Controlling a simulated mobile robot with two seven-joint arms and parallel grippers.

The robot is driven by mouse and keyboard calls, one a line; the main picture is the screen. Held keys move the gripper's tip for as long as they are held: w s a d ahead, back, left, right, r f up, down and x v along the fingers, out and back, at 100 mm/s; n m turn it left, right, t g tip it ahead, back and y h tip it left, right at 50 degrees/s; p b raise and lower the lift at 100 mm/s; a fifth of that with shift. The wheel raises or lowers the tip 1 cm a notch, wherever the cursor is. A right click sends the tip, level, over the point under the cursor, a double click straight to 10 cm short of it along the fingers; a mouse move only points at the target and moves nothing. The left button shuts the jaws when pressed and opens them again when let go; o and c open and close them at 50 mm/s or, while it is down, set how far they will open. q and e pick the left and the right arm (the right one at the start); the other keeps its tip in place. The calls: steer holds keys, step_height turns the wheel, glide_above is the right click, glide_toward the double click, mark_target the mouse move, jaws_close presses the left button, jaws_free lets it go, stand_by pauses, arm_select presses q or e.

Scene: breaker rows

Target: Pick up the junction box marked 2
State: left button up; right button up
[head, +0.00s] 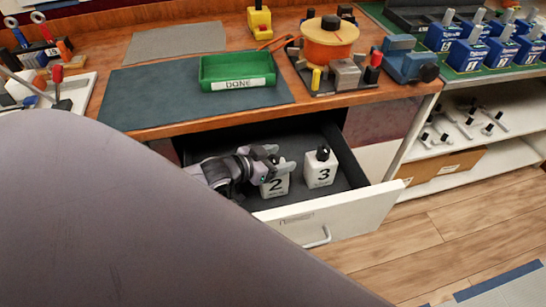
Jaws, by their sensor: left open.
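The junction box marked 2 (277,187) is a small white block with a black numeral on its front. It stands in the open drawer (330,212) under the workbench. My left gripper (271,161) is inside the drawer at the top of this box, with its open fingers pointing right and covering part of the box's top. I cannot tell whether the fingers touch it. The junction box marked 3 (320,172), white with a black knob on top, stands just to the right. My right gripper is not in view.
The bench top (205,120) above holds a green tray labelled DONE (238,71) and an orange reel (329,42). Shelves (480,135) stand at right. My large grey arm link hides the lower left.

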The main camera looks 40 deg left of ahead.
arm_select(q)
steer(key=shift+c, duration=0.3)
jaws_close()
steer(key=shift+w, duration=0.1)
steer(key=shift+r, duration=0.15)
